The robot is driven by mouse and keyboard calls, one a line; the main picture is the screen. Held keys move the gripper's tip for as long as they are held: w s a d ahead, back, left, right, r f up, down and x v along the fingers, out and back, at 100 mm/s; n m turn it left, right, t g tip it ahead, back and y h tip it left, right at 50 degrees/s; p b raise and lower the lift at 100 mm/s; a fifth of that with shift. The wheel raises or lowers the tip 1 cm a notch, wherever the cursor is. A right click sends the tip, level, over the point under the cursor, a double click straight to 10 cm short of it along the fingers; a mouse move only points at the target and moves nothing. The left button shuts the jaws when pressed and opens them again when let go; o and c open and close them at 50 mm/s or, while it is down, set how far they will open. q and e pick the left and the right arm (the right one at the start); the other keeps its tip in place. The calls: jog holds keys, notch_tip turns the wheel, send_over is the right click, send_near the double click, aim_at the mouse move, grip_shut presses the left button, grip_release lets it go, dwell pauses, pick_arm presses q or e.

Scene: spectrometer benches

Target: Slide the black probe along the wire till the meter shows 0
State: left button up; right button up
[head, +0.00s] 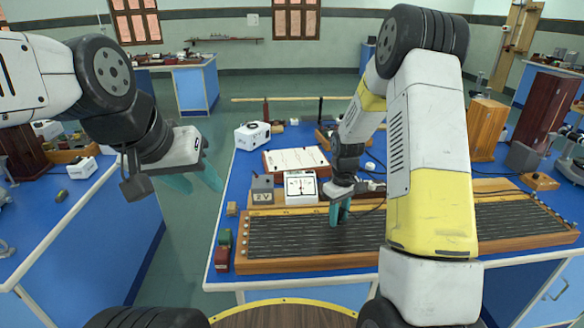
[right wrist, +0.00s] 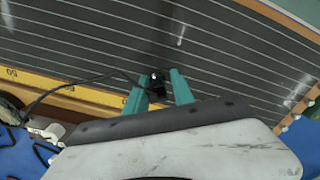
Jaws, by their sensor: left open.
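The potentiometer board (head: 300,262) lies on the blue bench, with several parallel wires across its dark top. The white meter (head: 300,187) stands behind it; its needle is too small to read exactly. My right gripper (head: 340,214) is low over the board's wires, left of its middle. In the right wrist view, the black probe (right wrist: 157,84) sits between the teal fingertips of this gripper (right wrist: 159,88), and a black lead runs left from it. The fingers are closed about the probe; its tip's contact with a wire is hidden. My left gripper (head: 193,180) is open and empty, left of the bench.
A grey 2 V box (head: 262,190) stands left of the meter. A paper sheet on a board (head: 295,159) and a white device (head: 252,136) lie behind. A red block (head: 222,258) is at the board's left end. A yellow scale (right wrist: 70,92) edges the wires.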

jog(key=shift+w+d, duration=0.15)
jog(key=shift+d, duration=0.15)
jog(key=shift+a, duration=0.1)
dwell(0.3)
jog(key=shift+r, duration=0.2)
notch_tip(320, 180, up, 7)
jog(key=shift+r, duration=0.1)
jog(key=s+a+r+m+t+y, duration=0.1)
jog(key=s+r+m+t, duration=0.1)
jog(key=s+r, duration=0.65)
jog(key=s+a+r+m+t, duration=0.1)
jog(key=s+r+m+t, duration=0.1)
jog(key=s+r, duration=0.65)
jog(key=s+a+r+m+t+y, duration=0.1)
jog(key=s+r+t, duration=0.1)
jog(key=s+r, duration=0.2)
jog(key=s, duration=0.3)
jog(key=shift+s+a+r+m, duration=0.15)
jog(key=shift+r+m, duration=0.2)
jog(key=shift+m, duration=0.05)
